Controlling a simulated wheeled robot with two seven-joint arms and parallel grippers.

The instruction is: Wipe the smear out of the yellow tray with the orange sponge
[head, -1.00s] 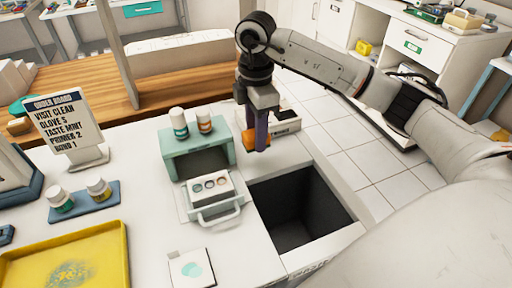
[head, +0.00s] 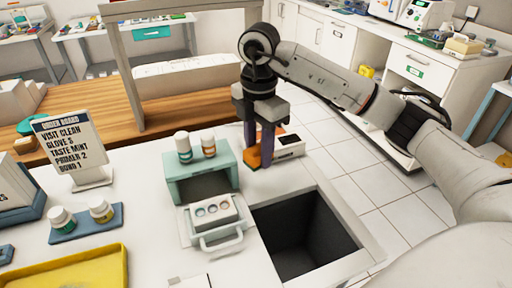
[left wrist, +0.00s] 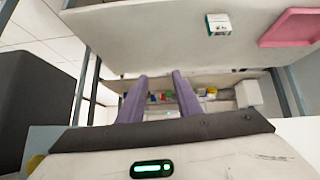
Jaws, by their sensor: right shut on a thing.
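The orange sponge (head: 253,157) is between the purple fingers of my right gripper (head: 259,150), beside the white device at the back of the counter. The fingers are shut on it and partly hide it. I cannot tell whether it touches the counter. The yellow tray (head: 95,268) lies at the bottom left of the head view, cut off by the frame edge; no smear shows in the visible part. My left gripper (left wrist: 159,98) shows in the left wrist view with its two purple fingers apart and nothing between them. It is not in the head view.
A teal stand (head: 170,172) with two bottles stands left of the sponge, with a white handled box (head: 214,229) in front. A dark square bin opening (head: 305,235) lies right of it. An order board (head: 70,150) and a blue bottle tray (head: 88,229) stand left.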

